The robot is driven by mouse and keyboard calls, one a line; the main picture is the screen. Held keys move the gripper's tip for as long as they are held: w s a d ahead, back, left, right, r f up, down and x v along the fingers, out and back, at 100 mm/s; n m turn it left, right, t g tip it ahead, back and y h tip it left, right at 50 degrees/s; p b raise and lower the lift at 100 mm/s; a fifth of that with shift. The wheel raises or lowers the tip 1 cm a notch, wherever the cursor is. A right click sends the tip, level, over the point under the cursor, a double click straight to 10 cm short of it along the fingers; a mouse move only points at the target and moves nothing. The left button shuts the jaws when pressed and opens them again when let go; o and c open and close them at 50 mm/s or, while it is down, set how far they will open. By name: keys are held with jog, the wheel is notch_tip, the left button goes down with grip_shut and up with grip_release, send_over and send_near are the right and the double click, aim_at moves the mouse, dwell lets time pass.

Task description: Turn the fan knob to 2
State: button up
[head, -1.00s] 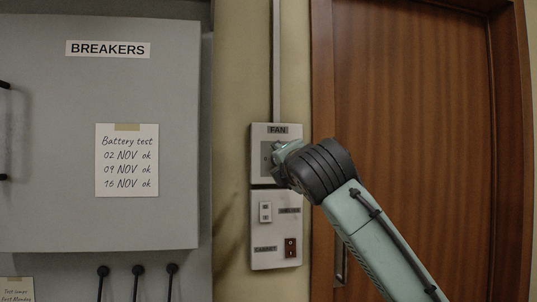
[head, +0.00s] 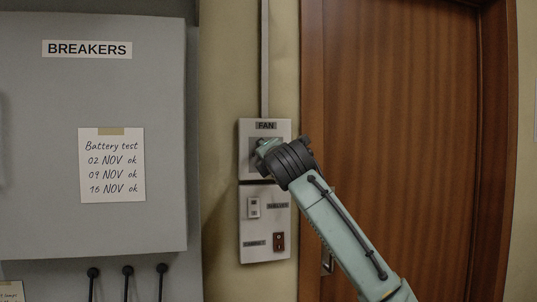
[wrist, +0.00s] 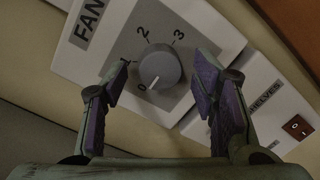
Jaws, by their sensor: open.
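The grey round fan knob (wrist: 160,67) sits on a darker square of the white FAN panel (head: 246,130). Marks 0, 1, 2 and 3 run around it in the wrist view, and its white pointer line is at the 0 side. My gripper (wrist: 162,78) is open, with one purple-padded finger on each side of the knob. Gaps show between the fingers and the knob; how far the tips are from the panel is hard to tell. In the head view my gripper (head: 262,148) covers the knob.
The grey breaker cabinet (head: 120,225) stands left with black levers underneath. A wooden door (head: 400,110) is at right.

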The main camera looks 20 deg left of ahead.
jog(key=c, duration=1.2)
jog(key=shift+o, duration=0.2)
jog(key=shift+m, duration=0.3)
jog(key=m, duration=0.7)
jog(key=m+g+y, duration=0.1)
jog(key=m, duration=0.6)
jog(key=m+g, duration=0.1)
jog(key=m, duration=0.6)
jog(key=shift+w+d+r+y, duration=0.15)
jog(key=shift+d+r+y, duration=0.1)
jog(key=shift+y, duration=0.15)
jog(key=shift+m, duration=0.4)
